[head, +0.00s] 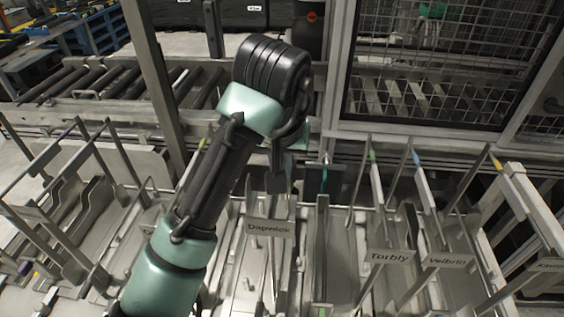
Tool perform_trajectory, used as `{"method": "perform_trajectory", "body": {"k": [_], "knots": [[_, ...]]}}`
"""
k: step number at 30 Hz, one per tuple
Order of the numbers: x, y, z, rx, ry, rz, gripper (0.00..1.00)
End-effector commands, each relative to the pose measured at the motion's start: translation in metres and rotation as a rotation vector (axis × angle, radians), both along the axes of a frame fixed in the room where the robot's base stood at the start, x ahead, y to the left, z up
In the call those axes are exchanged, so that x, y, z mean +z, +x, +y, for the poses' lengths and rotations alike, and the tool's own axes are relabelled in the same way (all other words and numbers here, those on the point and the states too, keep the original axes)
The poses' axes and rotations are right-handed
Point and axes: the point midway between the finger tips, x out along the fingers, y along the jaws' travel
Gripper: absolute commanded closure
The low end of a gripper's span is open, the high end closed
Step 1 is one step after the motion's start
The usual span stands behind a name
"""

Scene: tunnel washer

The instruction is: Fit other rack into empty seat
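Several metal racks or holders stand upright in a row across a steel bench. A seat labelled "Dagwick" (268,228) is in the middle, with a mostly bare metal floor below the label. To its right are the labels "Torbly" (388,257) and "Velbrin" (446,261), among upright plates and rods with green, blue and yellow tips. A further rack (75,225) of rods and plates stands at the left. My gripper (277,185) hangs pointing down just above and behind the "Dagwick" label. Its fingers are small and partly hidden, so I cannot tell whether they hold anything.
A roller conveyor (95,85) runs behind the bench at the left. A wire mesh guard (440,60) in a metal frame stands behind at the right. A steel post (150,70) rises at the left of my arm. A blue pallet (90,35) lies far left.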

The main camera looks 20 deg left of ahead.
Motion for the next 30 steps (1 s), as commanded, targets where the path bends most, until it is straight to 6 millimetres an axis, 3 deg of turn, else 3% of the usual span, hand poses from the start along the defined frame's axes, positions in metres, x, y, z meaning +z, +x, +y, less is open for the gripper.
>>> {"method": "perform_trajectory", "body": {"k": [17,30], "knots": [[-0.016,0.001,0.001,0.0,0.002,-0.009,1.0],[-0.015,0.001,0.001,0.0,0.003,-0.008,1.0]]}}
